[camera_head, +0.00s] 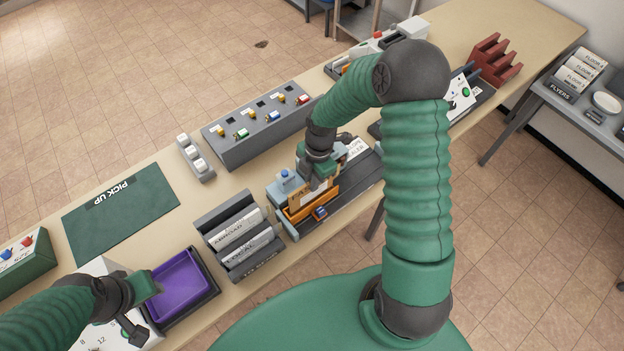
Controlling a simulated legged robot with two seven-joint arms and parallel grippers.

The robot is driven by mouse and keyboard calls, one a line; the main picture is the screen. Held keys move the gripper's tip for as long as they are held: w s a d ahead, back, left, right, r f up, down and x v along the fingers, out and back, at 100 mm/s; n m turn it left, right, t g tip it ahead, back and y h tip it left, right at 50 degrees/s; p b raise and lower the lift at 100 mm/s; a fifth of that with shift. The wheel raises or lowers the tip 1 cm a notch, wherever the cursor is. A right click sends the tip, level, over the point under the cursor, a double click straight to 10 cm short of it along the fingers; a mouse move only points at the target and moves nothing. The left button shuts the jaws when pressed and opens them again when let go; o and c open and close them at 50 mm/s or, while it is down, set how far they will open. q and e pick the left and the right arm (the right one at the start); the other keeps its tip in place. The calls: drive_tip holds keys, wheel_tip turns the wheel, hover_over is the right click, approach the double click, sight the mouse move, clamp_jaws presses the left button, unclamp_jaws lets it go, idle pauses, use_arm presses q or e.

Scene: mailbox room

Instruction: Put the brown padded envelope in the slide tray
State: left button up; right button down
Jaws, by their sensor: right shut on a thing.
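A tan-brown piece that looks like the brown padded envelope (325,190) stands at the orange slide tray (312,211) in the middle of the table. My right gripper (320,182) reaches down from above and is shut on it. The gripper hides much of the envelope, and I cannot tell whether its lower edge touches the tray floor. The orange tray sits on a grey machine with a dark bed (358,184). My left gripper (143,305) is at the lower left beside the purple tray (181,286), with its fingers apart and nothing visible between them.
A sorter marked ABROAD and LOCAL (240,238) stands just left of the machine. A grey panel with coloured switches (257,127) is behind it. A green PICK UP mat (122,212) lies clear at left. A red rack (494,61) is far right.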

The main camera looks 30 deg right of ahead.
drive_tip(key=shift+f, duration=0.65)
drive_tip(key=shift+w, duration=0.1)
drive_tip(key=shift+f, duration=0.1)
drive_tip(key=shift+f+b, duration=0.9)
drive_tip(key=shift+f, duration=0.15)
drive_tip(key=c, duration=1.4)
unclamp_jaws()
drive_tip(key=shift+r, duration=0.1)
